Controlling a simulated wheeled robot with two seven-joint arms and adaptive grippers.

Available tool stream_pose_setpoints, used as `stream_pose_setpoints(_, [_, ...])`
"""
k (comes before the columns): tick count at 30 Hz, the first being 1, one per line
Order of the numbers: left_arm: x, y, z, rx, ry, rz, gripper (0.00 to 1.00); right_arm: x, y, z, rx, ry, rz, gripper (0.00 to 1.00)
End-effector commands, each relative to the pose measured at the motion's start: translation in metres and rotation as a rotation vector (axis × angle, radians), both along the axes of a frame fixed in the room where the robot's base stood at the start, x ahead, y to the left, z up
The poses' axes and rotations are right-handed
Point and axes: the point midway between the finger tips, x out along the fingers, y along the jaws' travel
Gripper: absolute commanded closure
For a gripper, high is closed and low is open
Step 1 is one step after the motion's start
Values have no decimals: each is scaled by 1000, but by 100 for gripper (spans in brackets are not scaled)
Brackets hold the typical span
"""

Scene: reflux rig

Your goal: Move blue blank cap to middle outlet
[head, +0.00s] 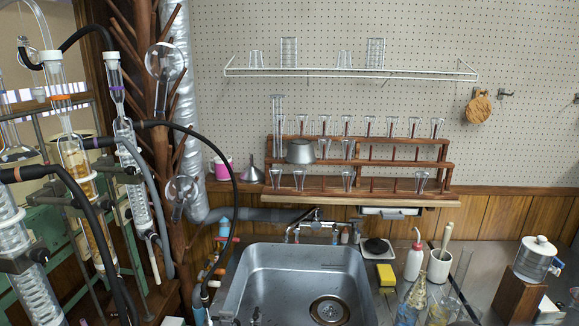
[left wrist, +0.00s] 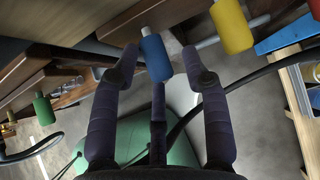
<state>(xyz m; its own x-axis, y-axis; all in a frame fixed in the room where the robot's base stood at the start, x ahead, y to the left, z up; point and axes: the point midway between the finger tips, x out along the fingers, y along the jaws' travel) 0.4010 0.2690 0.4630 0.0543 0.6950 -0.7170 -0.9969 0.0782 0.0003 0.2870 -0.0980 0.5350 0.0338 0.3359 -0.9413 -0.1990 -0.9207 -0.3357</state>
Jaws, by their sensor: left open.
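In the left wrist view, the blue blank cap (left wrist: 156,60) is a blue cylinder on a short pale stub. A yellow cylinder (left wrist: 232,25) on a pale stub is at the upper right, and a green cylinder (left wrist: 43,108) is at the left. I cannot tell which stub is the middle outlet. My right gripper is in neither view.
Wooden edges and a black hose (left wrist: 266,75) are close to my left gripper. In the head view, a metal sink (head: 260,282) fills the lower middle. Glass condensers (head: 75,170) with hoses stand at the left. A wooden rack (head: 400,166) of glassware stands behind the sink.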

Motion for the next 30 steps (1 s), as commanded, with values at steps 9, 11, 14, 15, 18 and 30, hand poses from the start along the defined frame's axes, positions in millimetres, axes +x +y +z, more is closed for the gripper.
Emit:
stream_pose_setpoints(9, [0, 0, 0, 0, 0, 0, 93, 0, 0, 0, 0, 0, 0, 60])
stream_pose_setpoints(11, [0, 0, 0, 0, 0, 0, 100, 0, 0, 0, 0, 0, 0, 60])
stream_pose_setpoints(14, [0, 0, 0, -1, 0, 0, 100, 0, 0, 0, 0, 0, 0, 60])
stream_pose_setpoints(15, [0, 0, 0, -1, -1, -1, 100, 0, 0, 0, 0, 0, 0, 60])
stream_pose_setpoints(18, [0, 0, 0, -1, -1, -1, 67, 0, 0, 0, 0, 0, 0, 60])
stream_pose_setpoints(30, [0, 0, 0, 0, 0, 0, 22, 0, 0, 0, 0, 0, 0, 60])
